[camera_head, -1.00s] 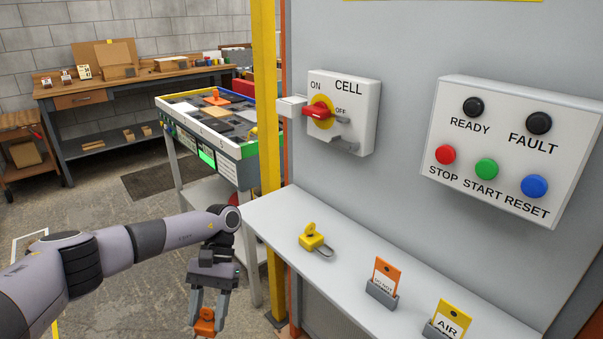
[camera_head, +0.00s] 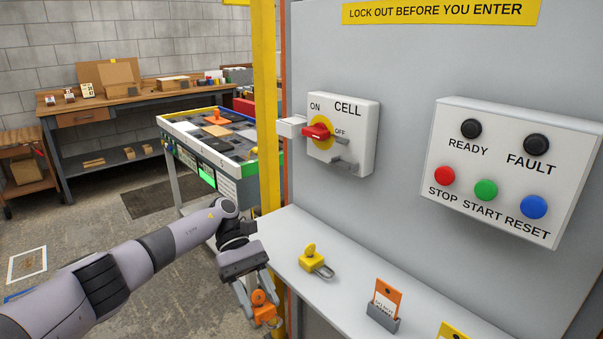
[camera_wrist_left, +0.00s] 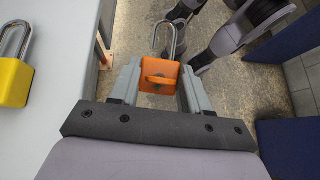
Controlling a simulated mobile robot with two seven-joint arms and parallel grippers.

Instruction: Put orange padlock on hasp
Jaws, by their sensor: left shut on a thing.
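The orange padlock (camera_head: 264,313) is in my left gripper (camera_head: 258,302), which is shut on its body. In the left wrist view the orange padlock (camera_wrist_left: 160,75) sits between the two fingers, its metal shackle pointing away from the palm. The gripper hangs fingers down just left of the shelf's edge, apart from the switch. The hasp (camera_head: 344,164) is the grey piece below the red rotary handle (camera_head: 316,132) on the white CELL switch box (camera_head: 352,120). The handle sits toward ON at the left. My right gripper is not in view.
A yellow padlock (camera_head: 315,262) lies on the grey shelf (camera_head: 285,240). An orange tag in a holder (camera_head: 383,305) and a yellow tag (camera_head: 453,331) stand farther right. A yellow post (camera_head: 267,120) rises behind my gripper. A button panel (camera_head: 510,170) is on the wall.

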